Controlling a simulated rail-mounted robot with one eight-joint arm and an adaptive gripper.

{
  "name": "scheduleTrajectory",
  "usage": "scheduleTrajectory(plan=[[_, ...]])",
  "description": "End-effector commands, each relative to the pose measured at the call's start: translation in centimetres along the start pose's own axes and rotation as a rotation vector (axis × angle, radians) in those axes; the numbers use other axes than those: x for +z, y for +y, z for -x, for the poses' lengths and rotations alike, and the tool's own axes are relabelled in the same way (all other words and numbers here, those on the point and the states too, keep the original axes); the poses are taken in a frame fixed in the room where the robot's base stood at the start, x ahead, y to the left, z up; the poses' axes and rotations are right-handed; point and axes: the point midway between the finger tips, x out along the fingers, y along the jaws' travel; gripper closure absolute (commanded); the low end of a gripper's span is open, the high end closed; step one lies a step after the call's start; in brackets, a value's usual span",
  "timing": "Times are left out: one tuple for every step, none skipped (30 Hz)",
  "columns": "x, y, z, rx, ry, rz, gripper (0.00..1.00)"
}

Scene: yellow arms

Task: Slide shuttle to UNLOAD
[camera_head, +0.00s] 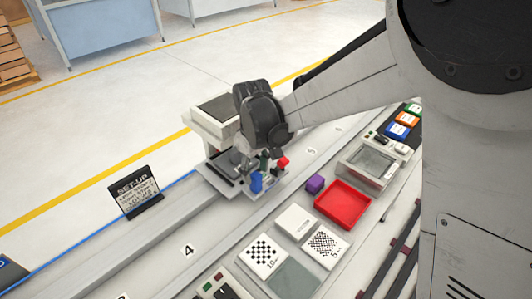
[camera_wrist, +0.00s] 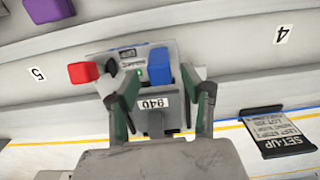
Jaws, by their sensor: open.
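In the head view my gripper (camera_head: 255,166) points down at the rail, close to the blue block (camera_head: 256,182) and red block (camera_head: 283,162). My gripper hides much of the device there. No UNLOAD label is readable.
A SET-UP sign (camera_head: 135,192) stands left along the rail, near the number 4 (camera_head: 188,250). A pale box with a dark top (camera_head: 215,112) stands behind my gripper. A red tray (camera_head: 343,203), a purple block (camera_head: 315,184) and checkered cards (camera_head: 264,254) lie in front.

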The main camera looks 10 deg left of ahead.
Motion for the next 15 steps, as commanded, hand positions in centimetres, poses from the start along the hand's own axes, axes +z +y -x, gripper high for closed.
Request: scheduleTrajectory(plan=[[0.0,0.0,-1.0,0.000,0.000,0.000,0.57],[0.0,0.0,-1.5,0.000,0.000,0.000,0.57],[0.0,0.0,-2.2,0.000,0.000,0.000,0.57],[0.0,0.0,-2.6,0.000,0.000,0.000,0.57],[0.0,0.0,-3.1,0.000,0.000,0.000,0.57],[0.0,0.0,-3.6,0.000,0.000,0.000,0.57],[0.0,0.0,-4.0,0.000,0.000,0.000,0.57],[0.0,0.0,-4.3,0.000,0.000,0.000,0.57],[0.0,0.0,-4.7,0.000,0.000,0.000,0.57],[0.0,0.0,-4.9,0.000,0.000,0.000,0.57],[0.0,0.0,-5.1,0.000,0.000,0.000,0.57],[0.0,0.0,-5.4,0.000,0.000,0.000,0.57],[0.0,0.0,-5.5,0.000,0.000,0.000,0.57],[0.0,0.0,-5.6,0.000,0.000,0.000,0.57],[0.0,0.0,-5.7,0.000,0.000,0.000,0.57]])
